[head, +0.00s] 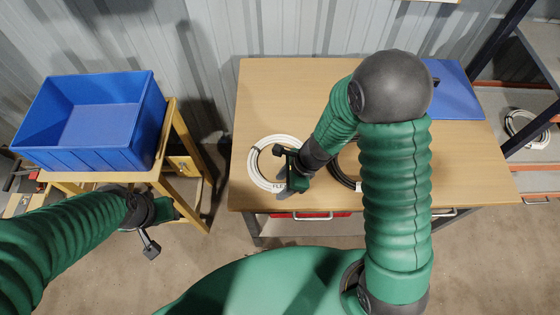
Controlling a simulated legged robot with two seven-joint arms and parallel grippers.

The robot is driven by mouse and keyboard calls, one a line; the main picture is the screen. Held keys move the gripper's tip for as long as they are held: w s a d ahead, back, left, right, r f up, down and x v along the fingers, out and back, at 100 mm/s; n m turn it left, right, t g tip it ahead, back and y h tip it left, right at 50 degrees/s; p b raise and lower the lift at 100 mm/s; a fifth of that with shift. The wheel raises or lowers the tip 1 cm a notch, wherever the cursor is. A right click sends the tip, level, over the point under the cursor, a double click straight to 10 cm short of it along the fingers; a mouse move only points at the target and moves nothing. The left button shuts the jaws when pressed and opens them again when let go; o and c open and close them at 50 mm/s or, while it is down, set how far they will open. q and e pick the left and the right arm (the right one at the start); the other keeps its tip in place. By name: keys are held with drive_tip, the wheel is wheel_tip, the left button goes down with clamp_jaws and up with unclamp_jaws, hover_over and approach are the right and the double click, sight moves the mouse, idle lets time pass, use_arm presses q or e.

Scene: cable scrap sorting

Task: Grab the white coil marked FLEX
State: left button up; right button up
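The white coil (252,164) lies flat near the front left of the wooden table, and lettering that reads like FLEX shows on its front right part. My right gripper (283,167) is over the right side of this coil and covers part of it. I cannot tell whether its fingers touch the coil or how far apart they are. My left gripper (150,243) hangs low at the left, in front of the yellow stand and away from the coil. Its finger opening is not clear.
A black coil (343,178) lies right of the white one, partly hidden by my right arm. A blue crate (90,158), seemingly empty, stands on a yellow stand (178,150). A blue sheet (458,92) lies at the table's back right. A shelf at right holds another pale coil (510,124).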

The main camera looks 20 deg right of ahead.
clamp_jaws()
drive_tip(key=shift+r, duration=0.1)
idle(1.1)
